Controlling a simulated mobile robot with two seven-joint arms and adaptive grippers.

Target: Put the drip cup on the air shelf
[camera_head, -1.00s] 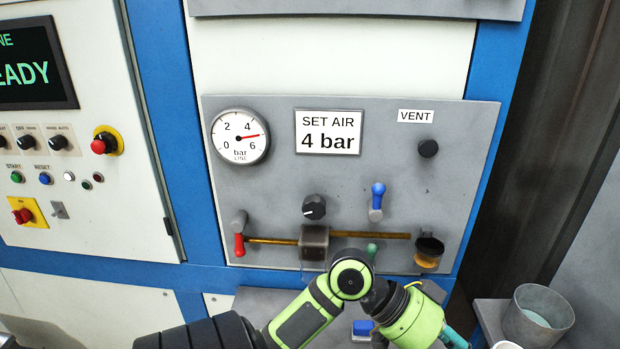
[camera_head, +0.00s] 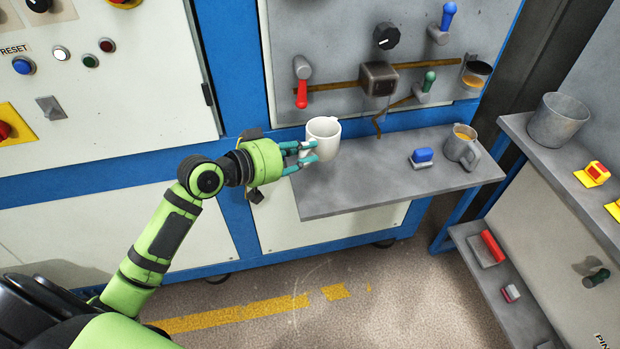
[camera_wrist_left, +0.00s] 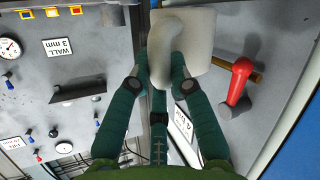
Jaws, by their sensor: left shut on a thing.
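The drip cup is a white mug (camera_head: 324,138), which also shows in the left wrist view (camera_wrist_left: 195,28). My left gripper (camera_head: 308,153) is shut on it, with its green fingers (camera_wrist_left: 160,75) at the handle side. My right gripper is not in view.
A grey jug (camera_head: 462,150) with amber liquid and a blue-topped block (camera_head: 422,157) stand on the shelf's right part. A bent brass pipe (camera_head: 379,122) hangs above its back edge. The shelf's middle and front are clear. A metal bucket (camera_head: 558,120) stands on the right bench.

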